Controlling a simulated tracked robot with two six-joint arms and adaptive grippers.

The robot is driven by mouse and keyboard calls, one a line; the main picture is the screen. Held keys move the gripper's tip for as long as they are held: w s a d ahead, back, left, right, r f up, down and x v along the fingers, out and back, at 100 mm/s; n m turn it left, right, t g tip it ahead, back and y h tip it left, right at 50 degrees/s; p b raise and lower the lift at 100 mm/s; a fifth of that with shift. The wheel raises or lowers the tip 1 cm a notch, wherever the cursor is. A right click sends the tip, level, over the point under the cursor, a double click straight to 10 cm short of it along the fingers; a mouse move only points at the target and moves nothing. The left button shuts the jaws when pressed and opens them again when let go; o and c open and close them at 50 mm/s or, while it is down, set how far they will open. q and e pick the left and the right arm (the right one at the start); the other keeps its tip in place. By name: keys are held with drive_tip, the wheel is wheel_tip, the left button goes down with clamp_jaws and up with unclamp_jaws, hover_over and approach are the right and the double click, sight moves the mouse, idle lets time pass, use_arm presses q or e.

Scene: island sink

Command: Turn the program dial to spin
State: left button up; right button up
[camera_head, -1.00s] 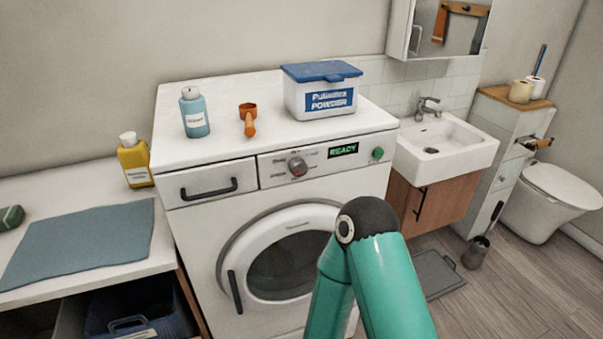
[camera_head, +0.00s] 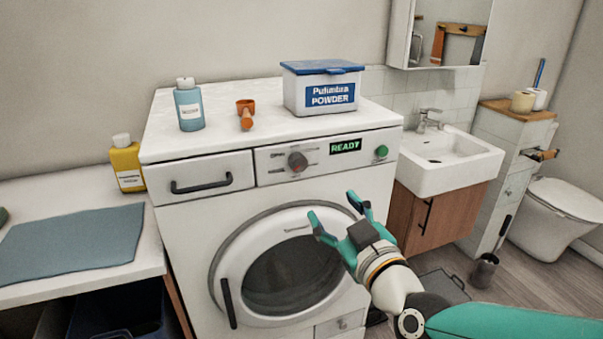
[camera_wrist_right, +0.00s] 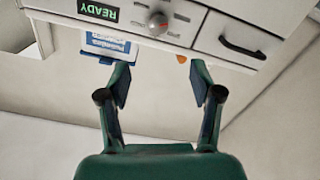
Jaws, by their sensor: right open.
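The label marks around the dial are too small to read. My left gripper is not in view.
A powder box (camera_head: 322,90), an orange scoop (camera_head: 246,118) and a blue bottle (camera_head: 189,108) stand on the machine top. A green button (camera_head: 381,151) is right of the display. A drawer handle (camera_head: 201,184) sticks out at left. A sink (camera_head: 450,162) stands to the right.

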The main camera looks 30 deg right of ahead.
sight(300, 166)
drive_tip(key=x, duration=0.8)
drive_tip(key=p+x, duration=0.1)
drive_tip(key=x, duration=0.7)
drive_tip(key=shift+w+d, duration=0.25)
drive_tip(key=shift+d, duration=0.05)
drive_tip(key=c, duration=1.1)
